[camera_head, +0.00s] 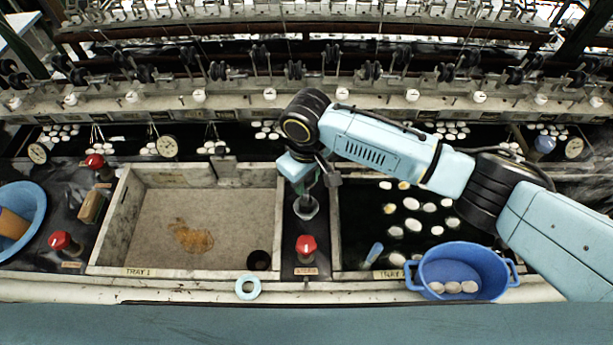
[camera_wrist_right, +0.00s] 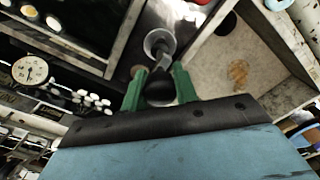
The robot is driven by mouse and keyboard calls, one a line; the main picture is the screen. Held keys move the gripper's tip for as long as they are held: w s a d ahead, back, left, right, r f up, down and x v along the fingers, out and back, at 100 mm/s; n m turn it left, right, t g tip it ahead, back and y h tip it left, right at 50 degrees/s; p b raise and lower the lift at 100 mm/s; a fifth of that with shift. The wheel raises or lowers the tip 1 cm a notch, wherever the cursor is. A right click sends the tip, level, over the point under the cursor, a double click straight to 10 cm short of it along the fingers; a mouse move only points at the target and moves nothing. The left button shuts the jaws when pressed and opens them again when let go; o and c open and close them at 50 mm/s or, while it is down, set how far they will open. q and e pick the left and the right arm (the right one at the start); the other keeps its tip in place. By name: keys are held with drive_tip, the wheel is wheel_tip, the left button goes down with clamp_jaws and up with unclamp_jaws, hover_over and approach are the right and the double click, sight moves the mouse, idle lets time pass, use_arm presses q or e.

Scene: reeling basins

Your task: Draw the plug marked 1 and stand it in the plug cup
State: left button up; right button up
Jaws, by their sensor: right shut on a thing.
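My right gripper (camera_head: 304,186) is over the dark strip between the two basins, and its green fingers also show in the right wrist view (camera_wrist_right: 160,76). They are shut on a plug (camera_wrist_right: 160,90) with a dark round part between the fingers and a grey part toward the cup. Its mark cannot be read. The grey plug cup (camera_head: 306,208) stands just below the gripper and also shows in the right wrist view (camera_wrist_right: 159,42). The plug's lower part overlaps the cup's mouth; I cannot tell whether it is inside. My left gripper is not in view.
The basin labelled TRAY 1 (camera_head: 150,255) has a dark round spot (camera_head: 258,260) in its near right corner. A red-topped knob (camera_head: 306,245) stands in front of the cup. A blue tub (camera_head: 462,268) is at right; a pale ring (camera_head: 247,287) lies on the front ledge.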

drive_tip(key=shift+f, duration=0.65)
drive_tip(key=shift+f+b, duration=0.35)
drive_tip(key=shift+f, duration=0.35)
idle(0.8)
drive_tip(key=o, duration=0.9)
wheel_tip(320, 180, up, 13)
drive_tip(key=shift+r, duration=0.2)
idle(0.4)
